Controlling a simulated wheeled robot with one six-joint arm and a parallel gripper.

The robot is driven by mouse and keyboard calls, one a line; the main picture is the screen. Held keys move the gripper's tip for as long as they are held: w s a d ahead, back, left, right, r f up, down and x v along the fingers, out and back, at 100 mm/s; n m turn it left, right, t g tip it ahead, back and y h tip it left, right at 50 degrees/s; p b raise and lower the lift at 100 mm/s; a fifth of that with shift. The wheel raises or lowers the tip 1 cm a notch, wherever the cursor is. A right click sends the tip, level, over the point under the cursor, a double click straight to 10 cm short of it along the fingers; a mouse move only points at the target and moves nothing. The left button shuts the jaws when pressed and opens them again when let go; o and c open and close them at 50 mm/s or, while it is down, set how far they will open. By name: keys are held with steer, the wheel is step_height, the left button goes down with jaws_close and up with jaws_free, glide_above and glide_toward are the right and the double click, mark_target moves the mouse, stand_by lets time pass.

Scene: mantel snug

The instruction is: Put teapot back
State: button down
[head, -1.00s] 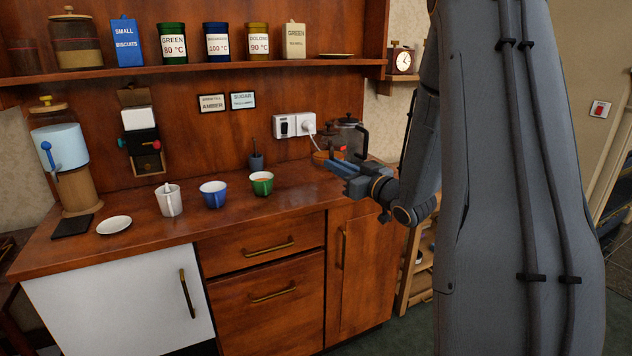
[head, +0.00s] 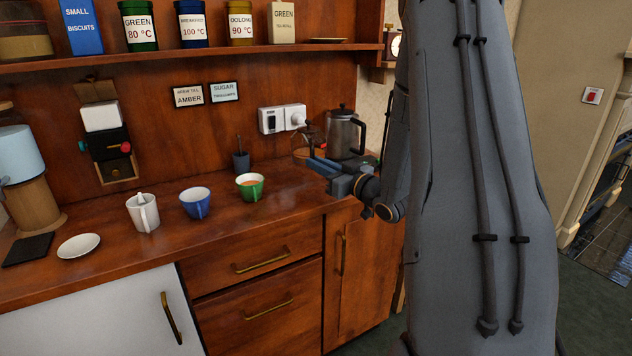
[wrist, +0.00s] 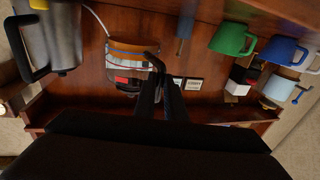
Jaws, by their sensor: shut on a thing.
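The glass teapot (head: 303,150) with amber liquid low in it is at the right end of the counter, partly hidden behind my gripper (head: 318,166). In the wrist view, which is upside down, the teapot (wrist: 130,47) shows its clear body, an amber band and a dark handle. My gripper (wrist: 158,84) is shut on that dark handle. I cannot tell whether the teapot's base touches the counter.
A steel kettle (head: 342,132) stands close to the right of the teapot. A green cup (head: 250,186) with amber liquid, a blue cup (head: 195,203) and a white mug (head: 143,214) stand to the left. A wall socket (head: 270,121) with a plugged cord is behind.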

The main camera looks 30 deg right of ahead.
steer(key=shift+a+f, duration=0.2)
steer(key=shift+f, duration=2.8)
steer(key=c, duration=1.8)
jaws_free()
steer(key=b+v, duration=0.1)
steer(key=v, duration=1.1)
